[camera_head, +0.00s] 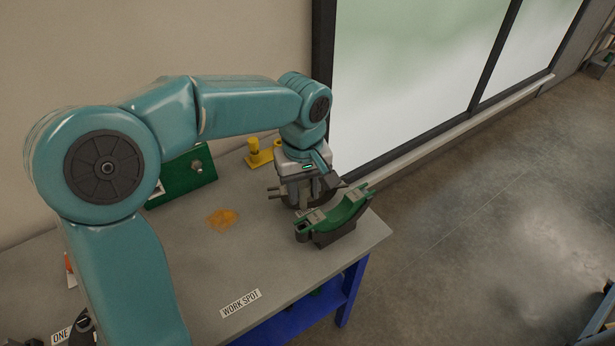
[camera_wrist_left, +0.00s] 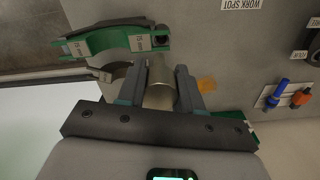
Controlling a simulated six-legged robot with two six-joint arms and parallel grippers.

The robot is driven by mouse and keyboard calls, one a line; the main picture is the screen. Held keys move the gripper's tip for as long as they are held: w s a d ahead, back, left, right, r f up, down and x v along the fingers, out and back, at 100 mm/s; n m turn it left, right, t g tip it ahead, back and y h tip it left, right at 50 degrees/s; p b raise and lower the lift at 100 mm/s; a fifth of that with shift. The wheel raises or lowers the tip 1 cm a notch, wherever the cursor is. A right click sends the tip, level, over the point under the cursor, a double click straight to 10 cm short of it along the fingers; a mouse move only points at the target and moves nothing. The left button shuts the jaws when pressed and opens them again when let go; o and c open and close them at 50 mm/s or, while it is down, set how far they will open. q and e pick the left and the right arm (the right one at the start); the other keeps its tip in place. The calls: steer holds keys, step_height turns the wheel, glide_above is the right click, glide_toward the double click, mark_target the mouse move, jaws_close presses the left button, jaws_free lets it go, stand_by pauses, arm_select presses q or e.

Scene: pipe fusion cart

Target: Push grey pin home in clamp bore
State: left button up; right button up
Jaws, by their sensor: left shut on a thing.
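The green clamp (camera_head: 345,214) is a curved half-ring on a dark base near the right end of the table. It also shows at the top left of the left wrist view (camera_wrist_left: 100,41), with white labels on it. My left gripper (camera_head: 302,203) is beside the clamp, on its far side, pointing down. In the left wrist view my left gripper (camera_wrist_left: 160,88) is shut on a thick grey pin (camera_wrist_left: 160,82). The pin's far end is close to the clamp's end block (camera_wrist_left: 152,41). I cannot tell whether the pin is in the bore. My right gripper is not in view.
A dark curved part (camera_wrist_left: 115,71) lies beside the left finger. A green box (camera_head: 186,178) and a yellow fitting (camera_head: 259,153) stand at the back. An orange patch (camera_head: 221,218) and a WORK SPOT label (camera_head: 240,303) mark the bare tabletop (camera_head: 175,262).

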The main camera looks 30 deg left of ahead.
mark_target(302, 207)
arm_select(q)
steer(key=shift+a, duration=0.15)
steer(key=shift+s, duration=0.25)
steer(key=shift+w+f+b, duration=0.2)
steer(key=shift+f+b, duration=0.2)
steer(key=shift+f, duration=0.1)
steer(key=shift+s+f+b, duration=0.25)
steer(key=shift+f+b, duration=0.75)
steer(key=shift+f, duration=0.1)
steer(key=shift+w+f+b, duration=0.2)
steer(key=shift+f+b, duration=0.65)
steer(key=shift+f, duration=0.35)
steer(key=shift+s, duration=0.1)
